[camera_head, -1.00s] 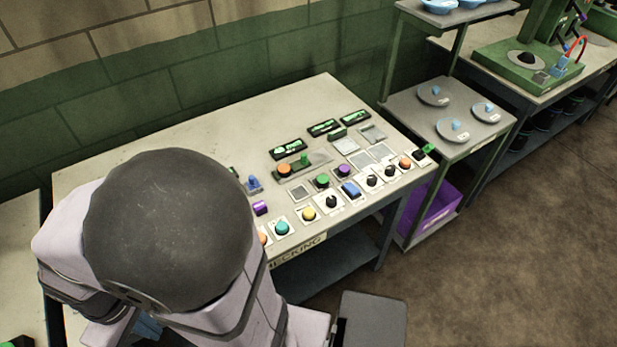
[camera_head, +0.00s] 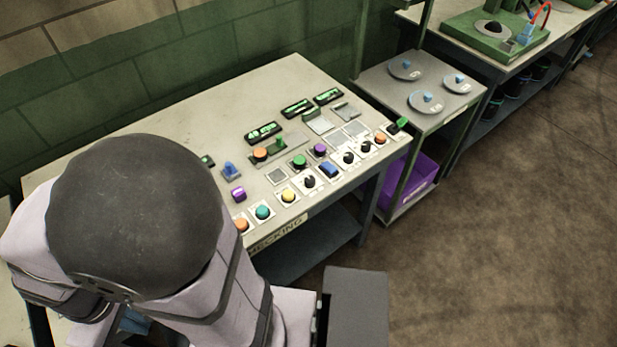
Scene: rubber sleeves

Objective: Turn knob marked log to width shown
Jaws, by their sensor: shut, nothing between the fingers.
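The checking bench top (camera_head: 215,105) carries a control panel with several knobs. Along its front row are an orange knob (camera_head: 241,224), a teal knob (camera_head: 262,212), a yellow knob (camera_head: 288,195) and a black knob (camera_head: 309,182). More black knobs (camera_head: 349,158) and another orange knob (camera_head: 380,139) continue to the right. Behind them are a green knob (camera_head: 299,161) and a purple knob (camera_head: 320,150). Dark displays with green characters, such as the left one (camera_head: 263,132), stand at the back. Labels are too small to read, so I cannot tell which knob is marked log. My gripper is not in view; my arm fills the lower left.
A side stand (camera_head: 395,84) with grey discs is at right, with a purple bin (camera_head: 408,182) below. Open floor lies at the lower right.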

